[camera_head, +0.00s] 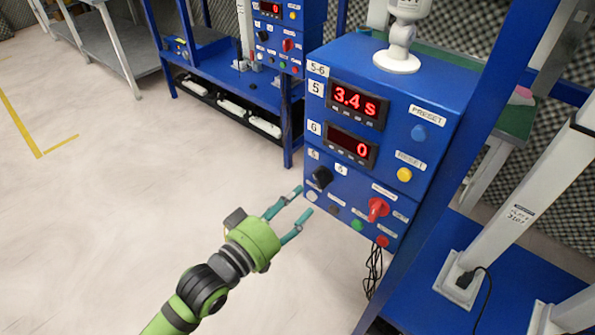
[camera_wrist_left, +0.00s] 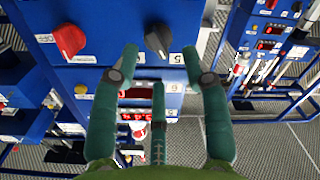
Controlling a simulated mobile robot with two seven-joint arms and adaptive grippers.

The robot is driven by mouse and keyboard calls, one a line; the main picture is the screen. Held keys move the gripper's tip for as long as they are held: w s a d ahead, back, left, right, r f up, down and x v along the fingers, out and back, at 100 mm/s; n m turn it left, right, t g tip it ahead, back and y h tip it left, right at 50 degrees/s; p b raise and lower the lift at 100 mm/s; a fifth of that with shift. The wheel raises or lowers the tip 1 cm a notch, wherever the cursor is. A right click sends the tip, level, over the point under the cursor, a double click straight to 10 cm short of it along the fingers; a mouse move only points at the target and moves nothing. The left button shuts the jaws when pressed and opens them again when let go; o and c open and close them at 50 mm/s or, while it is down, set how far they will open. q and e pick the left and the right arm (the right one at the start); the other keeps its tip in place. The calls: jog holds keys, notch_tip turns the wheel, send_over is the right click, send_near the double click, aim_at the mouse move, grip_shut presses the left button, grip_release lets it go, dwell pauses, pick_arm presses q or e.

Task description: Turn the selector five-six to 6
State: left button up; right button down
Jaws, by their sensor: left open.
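The black selector knob (camera_head: 321,178) is on the front of the blue control box (camera_head: 437,150), below the displays marked 5 and 6. Two small labels sit above it in the head view. The knob also shows in the wrist view (camera_wrist_left: 158,40), with a label reading 5 beside it; its grip looks slanted toward that label. My left gripper (camera_head: 303,200) is open and empty, just in front of and left of the knob. In the wrist view its fingers (camera_wrist_left: 161,54) are spread to either side of the knob, apparently not touching it. My right gripper is out of view.
A red knob (camera_head: 377,209) is close to the right of the selector. Green (camera_head: 357,225) and red (camera_head: 383,241) buttons sit below, and blue (camera_head: 418,133) and yellow (camera_head: 404,174) ones to the upper right. The floor left of the box is clear.

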aim_at(318, 181)
pick_arm(q)
jog(key=w+d, duration=0.2)
jog(key=w+d+r, duration=0.1)
jog(key=w, duration=0.1)
jog(key=shift+w+d+r, duration=0.1)
jog(key=shift+w+d, duration=0.05)
jog(key=shift+d, duration=0.2)
jog(key=shift+w+d, duration=0.15)
jog(key=shift+w, duration=0.15)
jog(key=shift+w+d, duration=0.15)
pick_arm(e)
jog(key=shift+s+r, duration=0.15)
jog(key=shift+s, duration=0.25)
pick_arm(q)
grip_shut()
